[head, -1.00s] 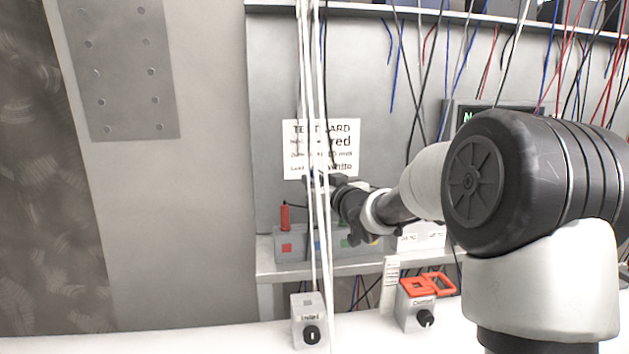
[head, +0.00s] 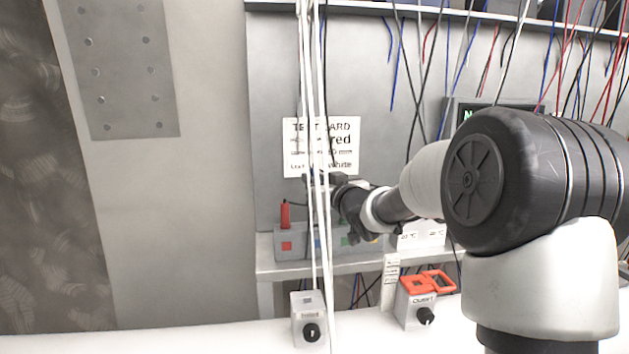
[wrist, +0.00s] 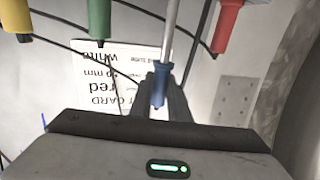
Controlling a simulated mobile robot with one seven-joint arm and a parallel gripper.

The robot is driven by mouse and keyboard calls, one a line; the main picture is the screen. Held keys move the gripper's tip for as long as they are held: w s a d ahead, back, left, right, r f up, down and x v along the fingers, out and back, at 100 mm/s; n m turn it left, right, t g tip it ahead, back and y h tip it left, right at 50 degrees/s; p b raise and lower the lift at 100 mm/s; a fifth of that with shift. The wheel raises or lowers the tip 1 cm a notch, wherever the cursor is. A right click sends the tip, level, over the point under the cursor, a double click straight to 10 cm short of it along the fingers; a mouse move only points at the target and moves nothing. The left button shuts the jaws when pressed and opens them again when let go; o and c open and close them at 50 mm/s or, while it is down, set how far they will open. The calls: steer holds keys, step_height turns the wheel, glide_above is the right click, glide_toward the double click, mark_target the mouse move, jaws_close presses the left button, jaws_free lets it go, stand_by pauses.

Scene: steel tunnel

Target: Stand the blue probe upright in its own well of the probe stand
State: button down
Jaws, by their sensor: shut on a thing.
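My gripper (wrist: 172,95) is shut on the blue probe (wrist: 159,85) in the wrist view, which shows the scene upside down. A pale rod runs from the blue handle toward the picture top, nearly in line with it. In the head view my gripper (head: 319,187) is above the grey probe stand (head: 295,252), partly behind hanging white cables. The stand has red, blue, green and yellow squares; the blue square (head: 316,245) is partly covered by the cables. The blue well's opening and the probe's lower end are not clearly visible.
The red probe (head: 285,215) stands in the stand's left end. Green (wrist: 99,18) and yellow (wrist: 15,18) probes show in the wrist view. White cables (head: 317,120) hang before the stand. A test card (head: 341,140) is behind. Two switch boxes (head: 308,318) (head: 416,306) sit in front.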

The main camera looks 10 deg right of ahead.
mark_target(315, 220)
steer(key=shift+f+b, duration=3.6)
steer(key=shift+f, duration=0.65)
steer(key=c, duration=1.6)
jaws_free()
steer(key=v, duration=0.7)
steer(key=shift+s, duration=0.25)
